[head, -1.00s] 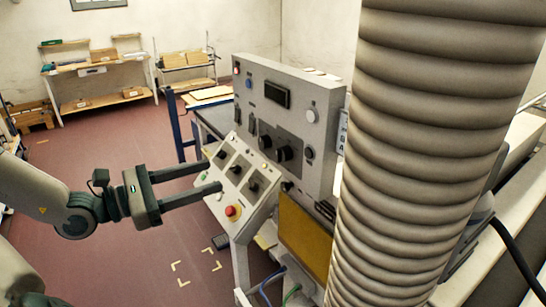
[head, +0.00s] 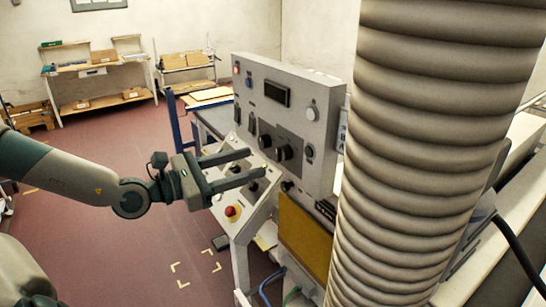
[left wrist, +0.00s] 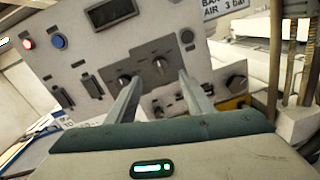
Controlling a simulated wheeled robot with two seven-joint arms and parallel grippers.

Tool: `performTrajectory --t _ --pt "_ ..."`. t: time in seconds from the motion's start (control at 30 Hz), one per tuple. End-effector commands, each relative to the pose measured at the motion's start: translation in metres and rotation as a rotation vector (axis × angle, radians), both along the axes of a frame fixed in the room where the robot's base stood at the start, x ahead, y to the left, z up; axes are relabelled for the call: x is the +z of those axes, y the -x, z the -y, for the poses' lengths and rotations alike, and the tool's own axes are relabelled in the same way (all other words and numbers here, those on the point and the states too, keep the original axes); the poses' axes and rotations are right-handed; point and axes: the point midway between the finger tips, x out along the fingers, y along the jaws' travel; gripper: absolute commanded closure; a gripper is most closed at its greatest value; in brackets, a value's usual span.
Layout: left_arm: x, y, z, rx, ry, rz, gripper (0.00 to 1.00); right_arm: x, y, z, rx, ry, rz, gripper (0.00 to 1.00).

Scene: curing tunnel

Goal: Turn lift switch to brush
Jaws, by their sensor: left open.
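My left gripper (head: 257,163) is open and empty, its two fingers pointing at the control cabinet. In the head view it is over the sloped console (head: 258,212), in front of the upright panel (head: 315,88). Two dark rotary knobs sit side by side on the upright panel: a left one (head: 265,141) and a right one (head: 284,153). In the left wrist view the right knob (left wrist: 159,63) shows between the fingers (left wrist: 161,75), and the left knob (left wrist: 124,81) near the left finger. Labels are too small to tell which is the lift switch. My right gripper is not seen.
A red mushroom button (head: 232,211) sits on the console below the fingers. A thick ribbed duct (head: 420,150) stands close at the right and hides part of the cabinet's side. A workbench (head: 208,103) is behind the cabinet. The floor left of it is mostly clear.

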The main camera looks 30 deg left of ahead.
Motion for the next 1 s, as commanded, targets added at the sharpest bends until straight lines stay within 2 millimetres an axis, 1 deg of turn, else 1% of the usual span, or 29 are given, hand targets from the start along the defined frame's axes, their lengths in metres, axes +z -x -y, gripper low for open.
performTrajectory --t 0.17,0.2,0.5,0.6,1.0 --pt "0.000 -0.016 0.008 -0.001 0.006 -0.001 0.53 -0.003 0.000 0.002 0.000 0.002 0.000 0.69" --pt "0.001 -0.019 0.010 -0.001 0.005 -0.001 0.53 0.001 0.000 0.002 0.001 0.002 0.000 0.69" --pt "0.002 -0.041 0.020 0.000 0.008 0.000 0.53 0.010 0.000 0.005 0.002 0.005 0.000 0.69" --pt "-0.006 -0.045 0.020 0.004 -0.001 -0.001 0.53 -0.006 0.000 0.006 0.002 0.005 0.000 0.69" --pt "-0.006 -0.059 0.025 0.011 -0.003 -0.001 0.53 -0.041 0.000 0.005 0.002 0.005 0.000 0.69"
